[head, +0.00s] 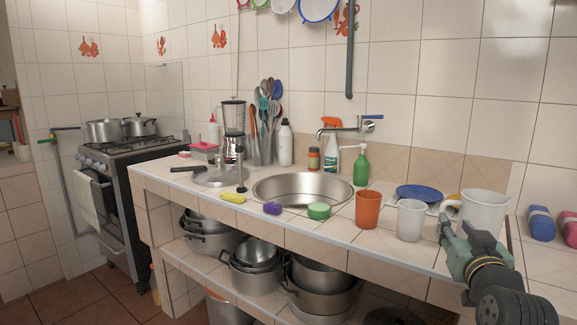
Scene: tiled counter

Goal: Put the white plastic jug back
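The white plastic jug (485,211) is upright at the right end of the tiled counter, its handle on the left side. My gripper (457,232) is at the lower right, right in front of the jug and close below its handle. The gripper's fingers overlap the jug's lower left part in the head view. I cannot tell whether they touch the jug or hold its handle. The jug's base is hidden behind my gripper.
A white cup (410,220) and an orange cup (368,209) stand left of the jug. A blue bowl (417,192) is behind them. Blue rolled items (541,224) lie to the right. The sink (303,188) is in the middle of the counter.

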